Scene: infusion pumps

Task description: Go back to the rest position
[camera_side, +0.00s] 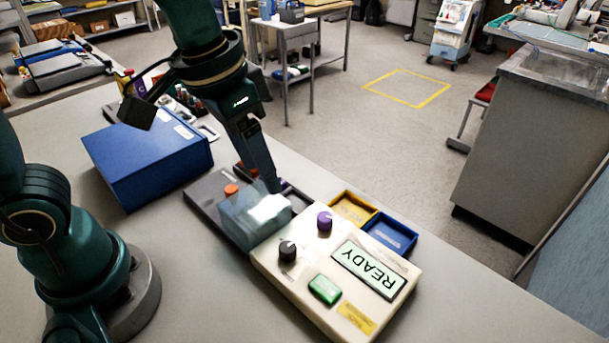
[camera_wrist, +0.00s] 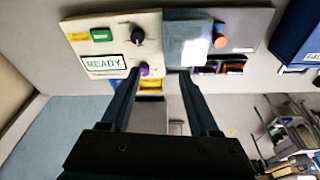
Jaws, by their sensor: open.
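My gripper (camera_side: 268,185) hangs above the work area in the side view, pointing down near the clear cover (camera_side: 252,212) and the back edge of the cream pump (camera_side: 290,275). In the wrist view my gripper (camera_wrist: 161,74) has its two fingers well apart, with nothing held between them. The pump carries a purple knob (camera_side: 324,220), a black knob (camera_side: 288,251), a green button (camera_side: 324,289) and a display (camera_side: 369,269) reading READY. In the wrist view the purple knob (camera_wrist: 144,69) appears beside the left fingertip; I cannot tell the gap.
An orange button (camera_side: 231,189) sits on the dark grey base left of the cover. A yellow tray (camera_side: 345,196) and a blue tray (camera_side: 411,236) lie behind the pump. A large blue box (camera_side: 147,160) stands at the left. The table's front right is clear.

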